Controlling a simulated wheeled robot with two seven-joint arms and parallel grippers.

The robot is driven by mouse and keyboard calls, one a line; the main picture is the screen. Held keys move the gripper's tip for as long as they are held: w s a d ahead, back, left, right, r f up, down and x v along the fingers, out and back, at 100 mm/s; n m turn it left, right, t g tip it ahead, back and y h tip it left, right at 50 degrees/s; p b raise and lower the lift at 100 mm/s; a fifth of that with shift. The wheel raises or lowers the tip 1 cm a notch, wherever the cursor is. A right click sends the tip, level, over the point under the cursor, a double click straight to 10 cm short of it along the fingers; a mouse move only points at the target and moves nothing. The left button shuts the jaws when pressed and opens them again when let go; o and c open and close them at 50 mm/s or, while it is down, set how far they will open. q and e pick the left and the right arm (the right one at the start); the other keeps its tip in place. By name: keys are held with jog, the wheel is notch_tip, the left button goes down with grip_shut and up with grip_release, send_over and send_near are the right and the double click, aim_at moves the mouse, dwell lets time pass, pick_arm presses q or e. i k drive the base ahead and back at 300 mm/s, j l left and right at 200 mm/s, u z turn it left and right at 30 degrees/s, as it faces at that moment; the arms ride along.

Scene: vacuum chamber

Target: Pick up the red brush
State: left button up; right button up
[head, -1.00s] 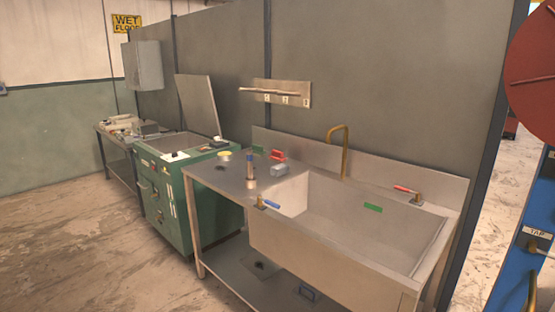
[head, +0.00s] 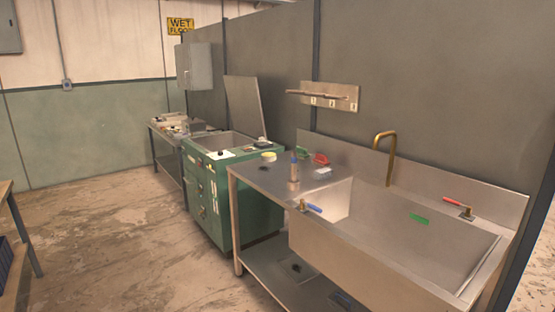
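The red brush (head: 320,159) lies on the steel counter (head: 265,178) left of the sink basin, close to the back splash panel. It is small at this distance, and its bristles cannot be made out. A green brush-like item (head: 303,152) lies just left of it. A grey-white block (head: 323,173) lies in front of it, nearer the basin. Neither of my grippers shows in the head view.
The sink (head: 390,235) has a brass spout (head: 384,150), a blue-handled tap (head: 312,207) and a red-handled tap (head: 458,204). A bottle (head: 294,170) stands on the counter. A green cabinet (head: 225,190) stands left. The floor (head: 130,250) in front is open.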

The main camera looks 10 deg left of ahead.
aim_at(320, 161)
jog(key=i+j+u, duration=0.85)
jog(key=i, duration=0.15)
jog(key=i+u, duration=0.45)
jog(key=i+j+z, duration=0.1)
jog(key=i, duration=0.4)
jog(key=i+j+z, duration=0.15)
jog(key=i, duration=0.3)
jog(key=i+j+z, duration=0.1)
jog(key=i, duration=0.4)
jog(key=i+j+z, duration=0.15)
jog(key=i+j, duration=0.15)
jog(key=i, duration=0.15)
